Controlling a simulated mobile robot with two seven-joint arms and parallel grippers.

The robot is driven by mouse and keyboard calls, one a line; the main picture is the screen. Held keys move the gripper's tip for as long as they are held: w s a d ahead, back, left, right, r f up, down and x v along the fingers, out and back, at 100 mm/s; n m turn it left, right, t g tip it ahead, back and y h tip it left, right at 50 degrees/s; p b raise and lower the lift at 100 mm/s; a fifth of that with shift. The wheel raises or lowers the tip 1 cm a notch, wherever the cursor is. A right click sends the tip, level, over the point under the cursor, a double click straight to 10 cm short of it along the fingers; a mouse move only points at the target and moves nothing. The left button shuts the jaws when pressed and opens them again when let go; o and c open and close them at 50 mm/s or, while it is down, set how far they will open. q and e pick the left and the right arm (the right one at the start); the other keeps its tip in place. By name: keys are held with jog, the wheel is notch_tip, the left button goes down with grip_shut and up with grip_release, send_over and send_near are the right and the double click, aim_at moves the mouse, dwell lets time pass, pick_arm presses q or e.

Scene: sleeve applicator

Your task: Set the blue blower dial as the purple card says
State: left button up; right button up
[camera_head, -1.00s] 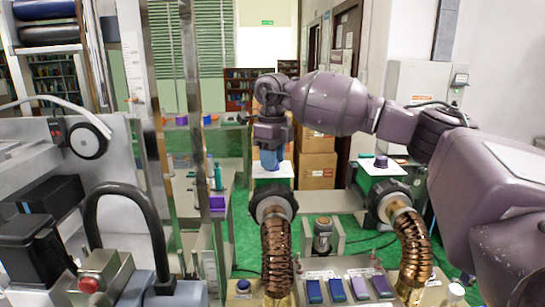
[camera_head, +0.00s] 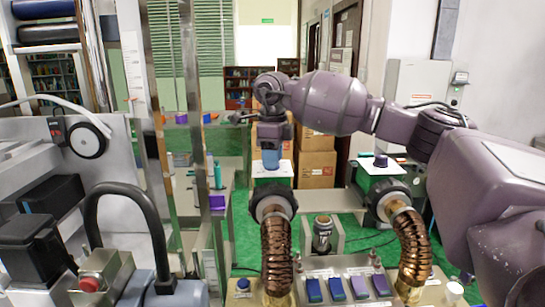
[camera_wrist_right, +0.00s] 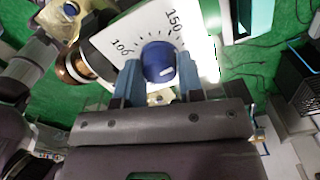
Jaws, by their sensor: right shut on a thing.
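The blue blower dial (camera_wrist_right: 158,62) sits on a white scale plate (camera_wrist_right: 119,46) that shows the marks 100 and 150. A short white line shows on the dial's face, on the side toward my gripper. My right gripper (camera_head: 271,161) reaches down over that plate in the head view. In the wrist view its two blue-grey fingers stand on either side of the dial and are shut on it. In the head view the fingers mostly hide the dial. I cannot make out a purple card with readable text. My left gripper is not in view.
A purple dial (camera_head: 380,161) stands on another white plate to the right. Two copper hoses with black collars (camera_head: 274,205) rise in front. A panel with blue and purple pieces (camera_head: 336,288) lies at the bottom. A metal post (camera_head: 199,150) stands to the left.

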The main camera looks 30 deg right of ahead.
jog(key=o, duration=0.9)
jog(key=shift+r, duration=0.1)
notch_tip(320, 180, up, 11)
jog(key=shift+f+b, duration=0.15)
jog(key=shift+b, duration=0.5)
